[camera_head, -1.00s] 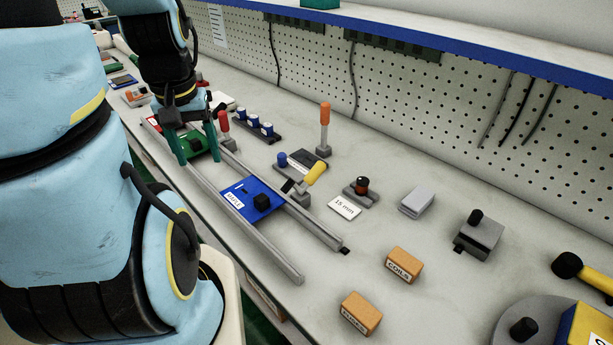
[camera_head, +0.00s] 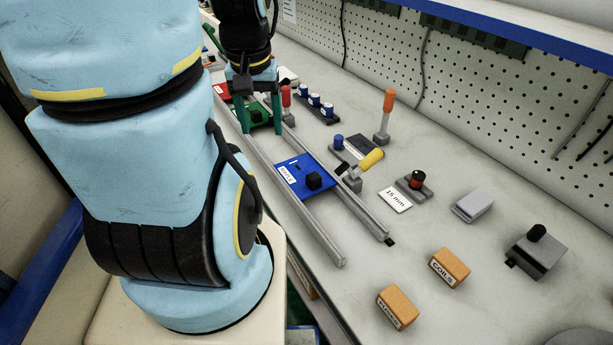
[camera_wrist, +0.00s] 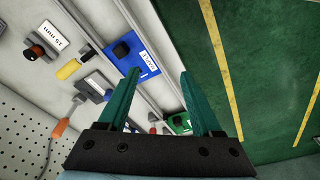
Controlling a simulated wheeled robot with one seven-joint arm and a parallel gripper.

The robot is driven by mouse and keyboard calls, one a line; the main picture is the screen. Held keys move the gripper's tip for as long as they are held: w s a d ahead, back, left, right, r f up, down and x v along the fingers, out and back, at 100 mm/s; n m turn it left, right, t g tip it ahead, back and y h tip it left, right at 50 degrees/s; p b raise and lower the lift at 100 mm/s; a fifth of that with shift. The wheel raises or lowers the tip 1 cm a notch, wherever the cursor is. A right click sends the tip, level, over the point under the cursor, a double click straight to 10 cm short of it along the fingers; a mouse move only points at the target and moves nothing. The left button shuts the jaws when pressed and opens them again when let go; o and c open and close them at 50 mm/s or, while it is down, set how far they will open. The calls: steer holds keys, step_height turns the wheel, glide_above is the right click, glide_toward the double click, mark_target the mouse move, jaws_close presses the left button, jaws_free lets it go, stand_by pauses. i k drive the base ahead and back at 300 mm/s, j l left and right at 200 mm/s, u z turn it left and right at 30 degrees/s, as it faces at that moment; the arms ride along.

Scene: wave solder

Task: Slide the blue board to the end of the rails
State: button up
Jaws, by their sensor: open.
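The blue board (camera_head: 298,166) with a white label and a black block lies across two grey rails (camera_head: 322,242), short of their near ends. It also shows in the wrist view (camera_wrist: 146,63). My gripper (camera_head: 262,128) is open and empty, its two green fingers pointing down around the green board (camera_head: 262,116), farther back along the rails than the blue board. In the wrist view my open fingers (camera_wrist: 160,74) show the blue board ahead of them. I cannot tell whether the fingers touch anything.
A yellow-handled clamp (camera_head: 369,160) stands beside the blue board's right side. A red-handled clamp (camera_head: 286,97) stands farther back. A 15 mm card (camera_head: 396,200) and orange boxes (camera_head: 449,267) lie to the right. The rails' near stretch is clear.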

mark_target(303, 170)
steer(key=i+j+z, duration=0.1)
steer(key=j, duration=0.25)
steer(key=i+j+z, duration=0.1)
steer(key=i+j, duration=0.2)
steer(key=i+j+z, duration=0.1)
steer(key=j, duration=0.3)
steer(key=i+j+z, duration=0.1)
steer(key=i+j, duration=0.15)
steer(key=j, duration=0.15)
steer(key=i+j+z, duration=0.1)
steer(key=j, duration=0.3)
steer(key=i+j+z, duration=0.1)
steer(key=i+j, duration=0.15)
steer(key=j, duration=0.15)
steer(key=i+j+z, duration=0.1)
steer(key=j, duration=0.35)
